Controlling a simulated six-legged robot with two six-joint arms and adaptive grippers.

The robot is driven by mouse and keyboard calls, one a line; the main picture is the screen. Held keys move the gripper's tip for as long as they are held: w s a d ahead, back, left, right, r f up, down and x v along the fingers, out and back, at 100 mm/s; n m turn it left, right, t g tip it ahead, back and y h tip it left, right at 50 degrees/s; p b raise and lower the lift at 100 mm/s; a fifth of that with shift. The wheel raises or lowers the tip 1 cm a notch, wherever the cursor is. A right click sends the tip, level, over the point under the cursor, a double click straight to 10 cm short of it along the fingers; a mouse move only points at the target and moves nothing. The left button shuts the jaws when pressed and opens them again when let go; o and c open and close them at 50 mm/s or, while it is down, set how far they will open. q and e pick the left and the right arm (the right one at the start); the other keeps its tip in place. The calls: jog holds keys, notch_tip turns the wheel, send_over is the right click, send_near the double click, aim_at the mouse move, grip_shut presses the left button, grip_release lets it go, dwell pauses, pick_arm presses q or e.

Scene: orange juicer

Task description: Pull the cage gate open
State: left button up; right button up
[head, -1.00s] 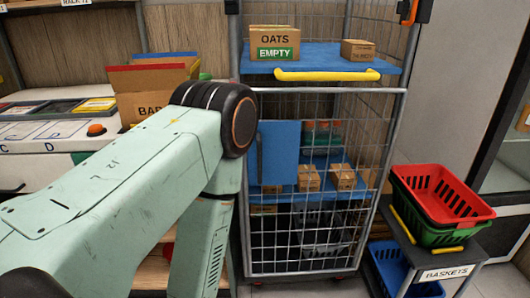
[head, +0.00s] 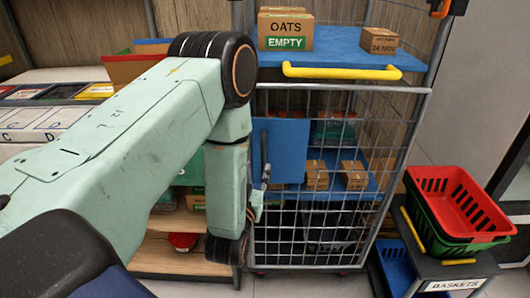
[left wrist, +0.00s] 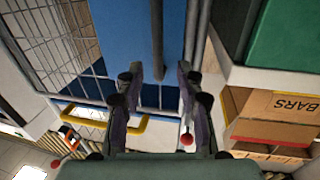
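The cage gate (head: 300,232) is a grey wire-mesh front with a blue panel (head: 288,140) at its upper left. A dark vertical bar handle (head: 264,146) is on the panel; it also shows in the left wrist view (left wrist: 157,40). My left gripper (head: 263,184) is in front of the gate's left side, close to the handle's lower end. In the left wrist view my left gripper (left wrist: 162,78) is open, with the bar lined up between its fingers; contact cannot be told. The gate looks shut. My arm hides part of its left edge. My right gripper is not in view.
A blue top shelf (head: 350,50) with a yellow rail (head: 340,72) holds an oats box (head: 285,30). Red and green baskets (head: 455,205) stand on a stand to the right. A counter and shelves are left. Floor in front is clear.

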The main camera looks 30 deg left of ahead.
aim_at(263, 157)
pick_arm(q)
jog(key=b+x, duration=0.1)
jog(key=x, duration=0.6)
jog(key=shift+w+f, duration=0.1)
jog(key=shift+w, duration=0.3)
jog(key=shift+s, duration=0.15)
jog(key=c, duration=0.3)
grip_shut()
